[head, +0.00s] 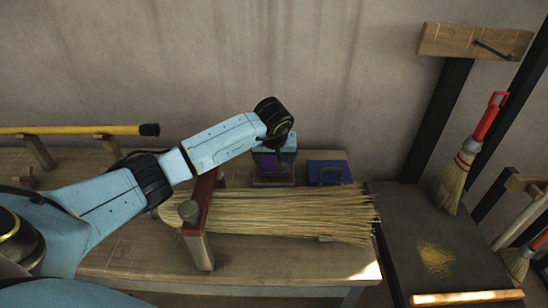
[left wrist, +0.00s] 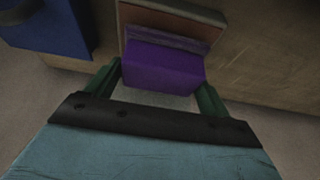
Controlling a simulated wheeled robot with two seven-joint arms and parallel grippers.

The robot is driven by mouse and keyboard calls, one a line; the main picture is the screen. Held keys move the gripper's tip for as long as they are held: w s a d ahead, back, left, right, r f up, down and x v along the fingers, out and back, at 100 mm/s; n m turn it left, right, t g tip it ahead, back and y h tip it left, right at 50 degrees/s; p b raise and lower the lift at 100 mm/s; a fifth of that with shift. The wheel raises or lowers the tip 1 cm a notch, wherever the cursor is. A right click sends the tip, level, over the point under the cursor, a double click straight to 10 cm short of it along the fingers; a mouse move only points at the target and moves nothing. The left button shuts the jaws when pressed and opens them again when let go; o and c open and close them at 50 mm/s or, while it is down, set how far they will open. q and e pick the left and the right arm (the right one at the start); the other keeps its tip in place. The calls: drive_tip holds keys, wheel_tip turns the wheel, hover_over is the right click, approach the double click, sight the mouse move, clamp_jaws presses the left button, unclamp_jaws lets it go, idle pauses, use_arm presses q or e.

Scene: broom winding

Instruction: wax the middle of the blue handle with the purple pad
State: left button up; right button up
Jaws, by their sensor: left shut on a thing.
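The purple pad (left wrist: 163,65) sits between the green fingers of my left gripper (left wrist: 158,85) in the left wrist view. The gripper is shut on it. In the head view the gripper (head: 274,152) is at the back of the bench, and a bit of purple pad (head: 288,164) shows under it. The pad is over or against a small reddish-brown holder (left wrist: 185,22); whether it touches is unclear. I see no blue handle in either view. My right gripper is out of view.
A blue box (head: 328,170) stands right of the holder. A straw broom head (head: 290,213) lies on the wooden bench (head: 130,250) by a red clamp (head: 200,205). A yellow handle (head: 70,129) rests on supports at left. A red-handled hand broom (head: 470,155) hangs at right.

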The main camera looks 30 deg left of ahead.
use_arm(q)
drive_tip(key=shift+f+b, duration=0.4)
drive_tip(key=shift+f, duration=0.1)
idle(0.5)
drive_tip(key=shift+f, duration=0.1)
idle(0.8)
drive_tip(key=shift+r+p, duration=2.5)
drive_tip(key=shift+r, duration=1.1)
